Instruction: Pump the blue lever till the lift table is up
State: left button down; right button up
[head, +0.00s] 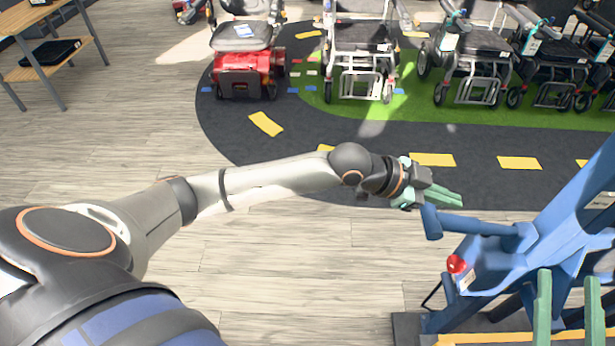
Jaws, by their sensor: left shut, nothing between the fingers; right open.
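The blue lever (485,229) sticks out to the left from the blue frame of the lift table (558,225), ending in a short upright grip. My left gripper (450,198) is shut and empty, its green fingers just above the top of that grip. I cannot tell whether they touch it. My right gripper (569,300) is open and empty at the bottom right, its two green fingers upright in front of the lift table's lower part. The table's top surface is not clearly seen; the picture cuts off much of the lift.
A red knob (456,264) sits on the blue frame below the lever. A red scooter (242,50) and several wheelchairs (358,50) stand at the back on a dark and green mat. A wooden shelf (50,66) is at the far left. The wooden floor between is clear.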

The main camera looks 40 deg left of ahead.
pick_arm(q)
jog(key=v, duration=0.6)
jog(key=s+a+f+n+t+y+p, duration=0.1)
jog(key=s+f+n, duration=0.15)
jog(key=f, duration=0.45)
jog(key=s+f+n+t+y, duration=0.2)
jog(key=f+n, duration=0.2)
jog(key=f, duration=0.3)
jog(key=s+a+f+n+y, duration=0.2)
jog(key=s+a+f, duration=0.2)
jog(key=s+f, duration=0.2)
jog(key=s+a+f+n+g+y+p, duration=0.1)
jog(key=s+a+f, duration=0.4)
jog(key=s, duration=0.5)
jog(key=shift+f+n+y, duration=0.75)
jog(key=shift+f+y, duration=0.15)
pick_arm(e)
jog(key=shift+s+a+r, duration=0.2)
jog(key=shift+s+r, duration=0.05)
jog(key=shift+r, duration=0.3)
jog(key=shift+s+a+r, duration=0.2)
jog(key=shift+s+r, duration=0.05)
jog(key=shift+r, duration=0.25)
